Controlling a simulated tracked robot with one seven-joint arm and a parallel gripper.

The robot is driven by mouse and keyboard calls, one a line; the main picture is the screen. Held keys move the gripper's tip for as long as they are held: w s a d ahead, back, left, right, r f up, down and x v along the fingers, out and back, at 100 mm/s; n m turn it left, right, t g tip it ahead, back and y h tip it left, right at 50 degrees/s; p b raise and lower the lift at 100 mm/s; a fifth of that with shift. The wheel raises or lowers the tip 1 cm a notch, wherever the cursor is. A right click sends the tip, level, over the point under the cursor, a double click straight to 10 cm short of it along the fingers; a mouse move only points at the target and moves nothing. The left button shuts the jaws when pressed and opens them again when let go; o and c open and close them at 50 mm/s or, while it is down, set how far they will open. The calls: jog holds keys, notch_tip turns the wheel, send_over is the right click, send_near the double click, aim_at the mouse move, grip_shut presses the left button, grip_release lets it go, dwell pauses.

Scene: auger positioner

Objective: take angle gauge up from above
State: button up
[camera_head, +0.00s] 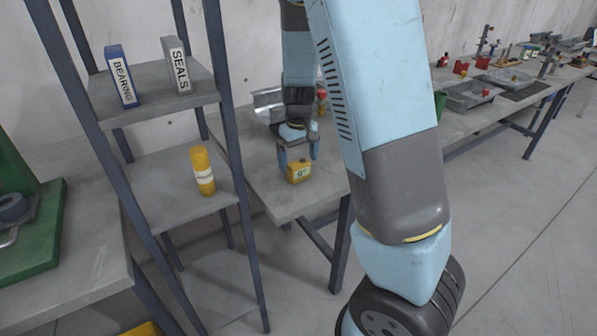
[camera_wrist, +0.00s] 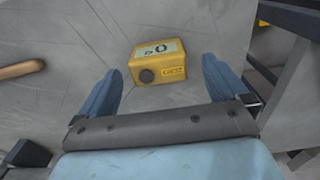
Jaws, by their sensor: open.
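The angle gauge (camera_head: 299,171) is a small yellow box with a pale display, standing on the grey bench top near its front end. In the wrist view the gauge (camera_wrist: 158,62) shows its display, a dark round knob and a small label. My gripper (camera_head: 298,158) hangs over the gauge, pointing down. In the wrist view my gripper (camera_wrist: 165,78) has its two blue fingers wide apart, with the gauge between and slightly beyond their tips. The fingers look clear of the gauge on both sides. I cannot tell the exact height left between them.
A shelf rack (camera_head: 160,95) with a BEARING box (camera_head: 121,77), a SEALS box (camera_head: 177,65) and a yellow cylinder (camera_head: 202,171) stands left of the bench. A metal tray (camera_head: 268,103) lies behind my gripper. A wooden handle (camera_wrist: 20,70) lies left in the wrist view.

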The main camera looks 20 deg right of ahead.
aim_at(298, 162)
jog(key=shift+w+f, duration=0.2)
jog(key=shift+f, duration=2.05)
